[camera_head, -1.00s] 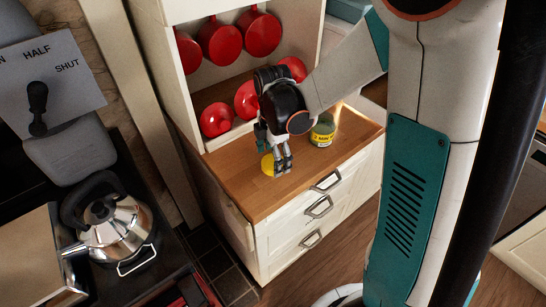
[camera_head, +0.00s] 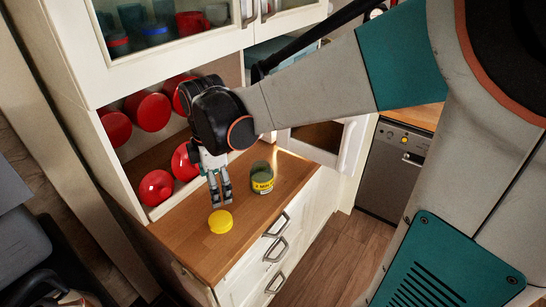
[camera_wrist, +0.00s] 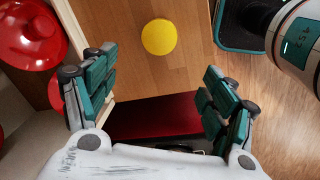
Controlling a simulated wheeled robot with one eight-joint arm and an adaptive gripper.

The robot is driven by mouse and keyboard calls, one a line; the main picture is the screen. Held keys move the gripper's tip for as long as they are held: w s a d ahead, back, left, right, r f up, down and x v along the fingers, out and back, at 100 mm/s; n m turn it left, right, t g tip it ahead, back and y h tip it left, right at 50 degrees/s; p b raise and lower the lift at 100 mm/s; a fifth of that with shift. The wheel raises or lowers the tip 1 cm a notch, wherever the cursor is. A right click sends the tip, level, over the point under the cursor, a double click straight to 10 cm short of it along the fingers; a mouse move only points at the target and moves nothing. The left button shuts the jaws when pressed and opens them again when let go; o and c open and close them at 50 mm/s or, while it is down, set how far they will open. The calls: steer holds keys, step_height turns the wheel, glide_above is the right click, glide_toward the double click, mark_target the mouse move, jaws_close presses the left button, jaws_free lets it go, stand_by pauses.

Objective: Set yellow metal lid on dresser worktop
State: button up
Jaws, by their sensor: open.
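The yellow metal lid (camera_head: 220,221) lies flat on the wooden dresser worktop (camera_head: 185,235), near its left front part. It also shows in the wrist view (camera_wrist: 159,37) as a round yellow disc on the wood, ahead of the fingers and touching neither. My gripper (camera_head: 219,203) is above the worktop, just behind the lid in the head view. In the wrist view its two fingers (camera_wrist: 150,100) are spread wide with nothing held between them.
A glass jar with a yellow label (camera_head: 262,178) stands on the worktop to the right of my gripper. Red pots (camera_head: 156,187) sit on the shelves behind. Drawer handles (camera_head: 276,248) stick out from the dresser front.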

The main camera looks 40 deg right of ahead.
steer(key=s+r+m+t, duration=0.2)
steer(key=s+m+t, duration=0.1)
steer(key=s+m, duration=0.3)
steer(key=s+r+m+t, duration=0.2)
steer(key=s+r+m, duration=0.1)
steer(key=s+m, duration=0.4)
steer(key=shift+m+t, duration=0.4)
steer(key=shift+m, duration=1)
